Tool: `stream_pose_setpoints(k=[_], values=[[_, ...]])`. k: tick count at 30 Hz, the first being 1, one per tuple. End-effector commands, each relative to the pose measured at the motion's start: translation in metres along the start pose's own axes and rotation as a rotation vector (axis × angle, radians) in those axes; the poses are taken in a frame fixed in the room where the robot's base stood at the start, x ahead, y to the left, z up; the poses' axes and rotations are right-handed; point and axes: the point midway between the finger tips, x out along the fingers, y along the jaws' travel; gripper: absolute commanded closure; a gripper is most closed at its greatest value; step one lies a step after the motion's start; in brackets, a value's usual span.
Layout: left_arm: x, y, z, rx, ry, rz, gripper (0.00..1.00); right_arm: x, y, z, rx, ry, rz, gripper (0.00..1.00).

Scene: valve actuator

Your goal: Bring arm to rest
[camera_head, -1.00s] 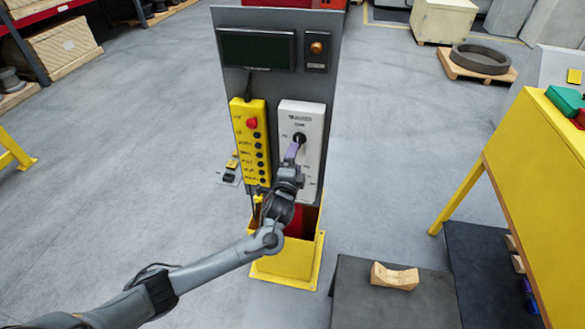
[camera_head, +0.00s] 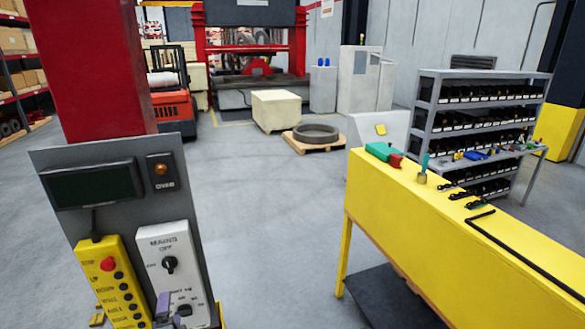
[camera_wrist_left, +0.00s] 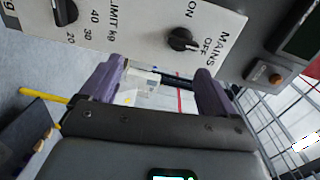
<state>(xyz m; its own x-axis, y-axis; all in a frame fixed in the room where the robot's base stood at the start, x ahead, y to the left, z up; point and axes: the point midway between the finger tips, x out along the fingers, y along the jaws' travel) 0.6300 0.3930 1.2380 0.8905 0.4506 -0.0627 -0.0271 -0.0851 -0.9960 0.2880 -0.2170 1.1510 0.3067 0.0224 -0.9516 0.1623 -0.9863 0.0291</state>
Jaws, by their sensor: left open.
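My left gripper (camera_head: 168,308) shows at the bottom edge of the head view, with purple fingers in front of the lower part of the white control box (camera_head: 155,247). In the left wrist view its two purple fingers (camera_wrist_left: 155,88) are apart with nothing between them. The black mains knob (camera_head: 169,265) is on the box above the gripper, clear of the fingers. It also shows in the wrist view (camera_wrist_left: 181,39), beside the MAINS and OFF lettering. Most of my left arm is below the head view. My right gripper is out of view.
A yellow pendant (camera_head: 112,280) with a red button hangs left of the white box, below a dark screen (camera_head: 90,186). A yellow bench (camera_head: 450,215) with tools stands at right. A grey shelf rack (camera_head: 470,120) is behind it. Open floor lies between panel and bench.

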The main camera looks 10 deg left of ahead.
Motion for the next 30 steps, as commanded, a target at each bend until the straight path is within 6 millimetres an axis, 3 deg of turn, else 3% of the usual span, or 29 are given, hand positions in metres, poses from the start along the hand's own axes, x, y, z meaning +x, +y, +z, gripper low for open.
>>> stream_pose_setpoints(k=[2, 6, 11, 15, 18, 24, 30], values=[[-0.021, 0.035, 0.006, 0.004, -0.008, 0.069, 0.11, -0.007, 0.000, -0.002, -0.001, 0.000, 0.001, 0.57], [-0.089, 0.090, 0.007, -0.052, 0.011, 0.231, 0.11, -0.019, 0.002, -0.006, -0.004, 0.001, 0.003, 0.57], [-0.189, 0.128, -0.004, -0.252, 0.032, 0.543, 0.11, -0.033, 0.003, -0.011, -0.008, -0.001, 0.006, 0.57], [-0.275, 0.122, -0.010, -0.497, -0.029, 0.838, 0.11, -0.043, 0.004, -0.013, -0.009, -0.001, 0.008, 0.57], [-0.317, 0.101, -0.009, -0.628, -0.108, 0.989, 0.11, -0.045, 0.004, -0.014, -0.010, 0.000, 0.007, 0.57], [-0.357, 0.060, -0.006, -0.767, -0.284, 1.129, 0.11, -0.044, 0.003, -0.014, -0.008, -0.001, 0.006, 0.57], [-0.380, 0.063, 0.003, -0.827, -0.464, 1.189, 0.11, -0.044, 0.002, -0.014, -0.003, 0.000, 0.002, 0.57]])
